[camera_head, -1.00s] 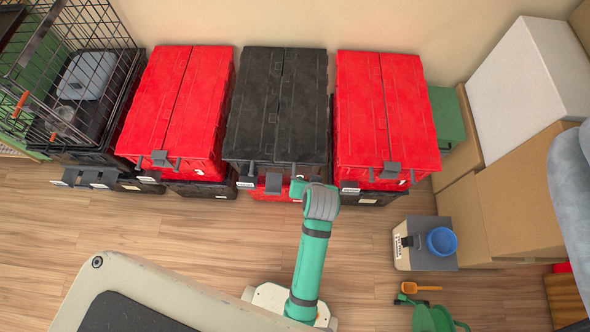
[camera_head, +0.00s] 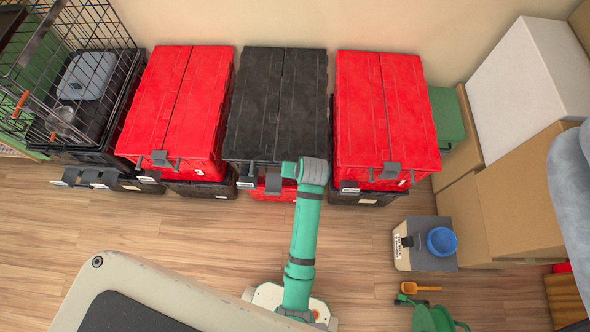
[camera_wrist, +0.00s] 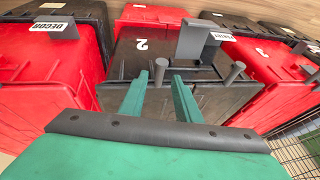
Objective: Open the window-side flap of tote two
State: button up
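Tote two is the black tote (camera_head: 255,100) on top of the middle stack. Its lid is two long flaps meeting at a lengthwise seam, and both lie shut. The wrist view shows its dark front face (camera_wrist: 150,48) with a white "2", a grey latch (camera_wrist: 200,40) and short posts along the lid edge. In the head view my wrist covers the tote's front right corner and hides the fingertips. No window is visible, so the window side cannot be told.
Red-topped totes stand close on the left (camera_head: 170,110) and right (camera_head: 385,110). A red tote (camera_head: 270,193) lies beneath the black one. A wire crate (camera_head: 85,80) is at far left, cardboard boxes (camera_head: 515,210) at right. The wooden floor in front is mostly clear.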

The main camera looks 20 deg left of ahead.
jog(key=shift+x, duration=1)
grip_shut()
jog(key=shift+w+r, duration=0.1)
